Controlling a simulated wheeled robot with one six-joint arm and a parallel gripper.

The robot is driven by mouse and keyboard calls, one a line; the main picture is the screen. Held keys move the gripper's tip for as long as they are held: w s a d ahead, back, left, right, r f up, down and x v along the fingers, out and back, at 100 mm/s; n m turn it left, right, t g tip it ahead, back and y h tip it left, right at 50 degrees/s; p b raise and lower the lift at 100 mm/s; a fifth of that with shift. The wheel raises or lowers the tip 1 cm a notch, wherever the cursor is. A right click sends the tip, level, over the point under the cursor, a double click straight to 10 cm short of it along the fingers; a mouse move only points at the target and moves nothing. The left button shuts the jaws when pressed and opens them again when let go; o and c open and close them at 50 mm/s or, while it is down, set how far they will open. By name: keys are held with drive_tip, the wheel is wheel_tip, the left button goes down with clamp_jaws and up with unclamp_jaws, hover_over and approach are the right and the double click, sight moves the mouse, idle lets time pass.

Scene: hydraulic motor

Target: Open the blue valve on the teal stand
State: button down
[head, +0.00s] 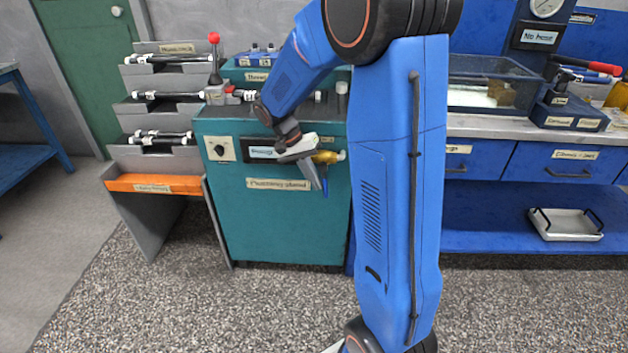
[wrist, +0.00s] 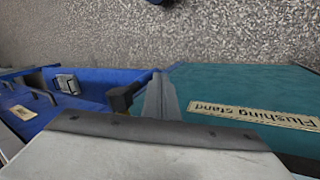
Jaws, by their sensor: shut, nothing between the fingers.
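The teal stand (head: 270,220) is at the centre left of the head view, and its front shows in the wrist view (wrist: 245,90). A brass valve body (head: 327,157) is on its upper front, with the blue valve handle (head: 325,187) hanging down below it. My gripper (head: 316,182) is shut and empty, pointing down just left of the handle. I cannot tell whether they touch. In the wrist view my gripper (wrist: 160,92) has a dark brass-coloured part (wrist: 122,98) close on its left. The blue handle is not clear there.
A grey rack (head: 165,120) with black-and-white rods stands left of the stand. Blue drawers (head: 560,163) and a low shelf with a white tray (head: 567,224) are on the right. The speckled floor (head: 220,310) in front is clear.

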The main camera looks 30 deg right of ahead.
drive_tip(key=shift+s+d+f+g+h, duration=0.25)
drive_tip(key=shift+s+d+g+h, duration=0.4)
drive_tip(key=shift+d+g+h, duration=0.4)
drive_tip(key=shift+a, duration=0.2)
